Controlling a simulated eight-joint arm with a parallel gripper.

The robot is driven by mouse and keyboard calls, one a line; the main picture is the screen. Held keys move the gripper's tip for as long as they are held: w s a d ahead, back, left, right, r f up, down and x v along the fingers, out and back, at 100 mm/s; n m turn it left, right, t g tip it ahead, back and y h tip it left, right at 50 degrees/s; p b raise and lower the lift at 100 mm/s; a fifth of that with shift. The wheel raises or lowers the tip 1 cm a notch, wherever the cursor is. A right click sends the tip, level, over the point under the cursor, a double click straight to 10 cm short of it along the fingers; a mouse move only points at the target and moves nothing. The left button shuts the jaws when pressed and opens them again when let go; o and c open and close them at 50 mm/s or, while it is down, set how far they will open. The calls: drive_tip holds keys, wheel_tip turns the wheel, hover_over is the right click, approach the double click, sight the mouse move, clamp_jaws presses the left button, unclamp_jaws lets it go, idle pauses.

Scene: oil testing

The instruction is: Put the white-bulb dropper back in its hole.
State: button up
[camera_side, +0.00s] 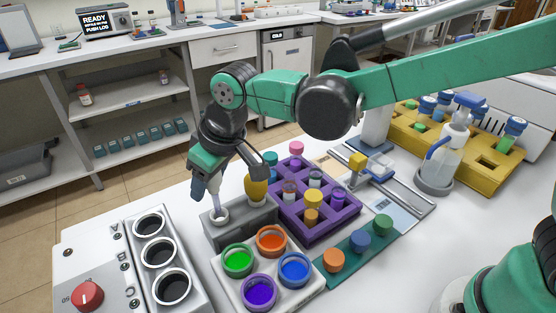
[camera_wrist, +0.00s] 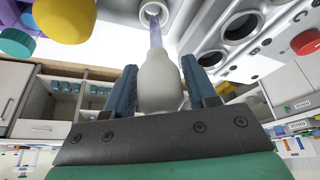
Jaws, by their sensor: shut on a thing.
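My gripper (camera_side: 213,180) is shut on the white bulb of the dropper, with a finger on each side of the bulb (camera_wrist: 160,82) in the wrist view. The dropper's clear, slightly purple tube (camera_wrist: 155,35) points down from the bulb towards a round white-rimmed hole (camera_wrist: 152,10). In the side view this hole (camera_side: 219,215) is in the left part of a grey holder block (camera_side: 230,232). The tube's lower end appears at the hole's mouth; I cannot tell how far inside it is. A yellow-bulb dropper (camera_side: 256,188) stands in the same block, to the right.
A purple rack (camera_side: 318,231) with vials stands right of the block. A white tray of coloured pots (camera_side: 226,274) is in front. A grey unit with black wells and a red knob (camera_side: 87,295) is at left. A green strip (camera_side: 350,262) lies front right.

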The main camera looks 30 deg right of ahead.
sight(218, 197)
drive_tip(key=shift+f, duration=2.75)
drive_tip(key=shift+s+r, duration=0.1)
drive_tip(key=shift+s, duration=0.1)
idle(0.4)
drive_tip(key=o, duration=0.8)
drive_tip(key=shift+o, duration=0.2)
drive_tip(key=v, duration=0.5)
drive_tip(key=shift+d+r, duration=0.1)
drive_tip(key=shift+r, duration=0.05)
drive_tip(key=s+d+r+m+t+h, duration=0.1)
drive_tip(key=s+d+m, duration=0.2)
drive_tip(key=d, duration=0.7)
drive_tip(key=s+d+r+m+t+h, duration=0.1)
drive_tip(key=s+d, duration=0.4)
drive_tip(key=d, duration=0.5)
drive_tip(key=shift+s+r+m+t, duration=0.35)
drive_tip(key=shift+m+t, duration=0.15)
drive_tip(key=shift+m, duration=0.5)
